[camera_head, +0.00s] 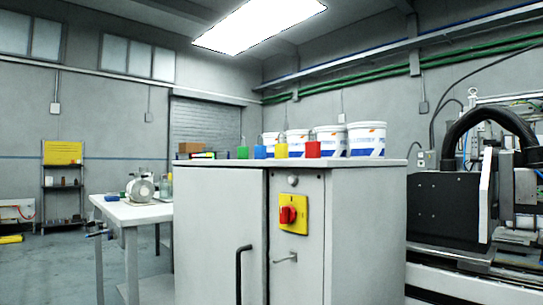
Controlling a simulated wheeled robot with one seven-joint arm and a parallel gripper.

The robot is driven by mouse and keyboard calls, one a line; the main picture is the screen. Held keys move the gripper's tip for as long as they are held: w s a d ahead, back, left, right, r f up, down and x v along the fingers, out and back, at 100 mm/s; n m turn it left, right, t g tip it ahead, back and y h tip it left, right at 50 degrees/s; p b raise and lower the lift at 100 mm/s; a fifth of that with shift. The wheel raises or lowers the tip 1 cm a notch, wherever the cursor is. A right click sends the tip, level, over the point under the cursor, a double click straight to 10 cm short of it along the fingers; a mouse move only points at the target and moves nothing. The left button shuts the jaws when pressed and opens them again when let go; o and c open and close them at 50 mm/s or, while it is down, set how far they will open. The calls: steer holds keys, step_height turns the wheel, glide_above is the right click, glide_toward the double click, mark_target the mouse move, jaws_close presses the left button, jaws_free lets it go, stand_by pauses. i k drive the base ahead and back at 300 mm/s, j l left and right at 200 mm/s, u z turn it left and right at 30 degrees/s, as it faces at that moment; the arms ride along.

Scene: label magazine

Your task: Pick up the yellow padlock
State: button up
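The yellow padlock (281,151) stands on the top of a grey cabinet (218,220), near its edge. It is between a blue padlock (260,152) on its left and a red padlock (313,150) on its right. A green padlock (243,152) stands farther left in the same row. My gripper does not show in this view.
Several white buckets (366,140) stand behind the padlocks. Dark boxes (200,155) lie at the cabinet top's left. The cabinet front has a red rotary switch (288,214) and a black handle (240,268). A white table (132,212) stands left, a machine (455,208) right.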

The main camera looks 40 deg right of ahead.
mark_target(281, 149)
steer(key=i+j+z, duration=0.1)
steer(key=z, duration=0.7)
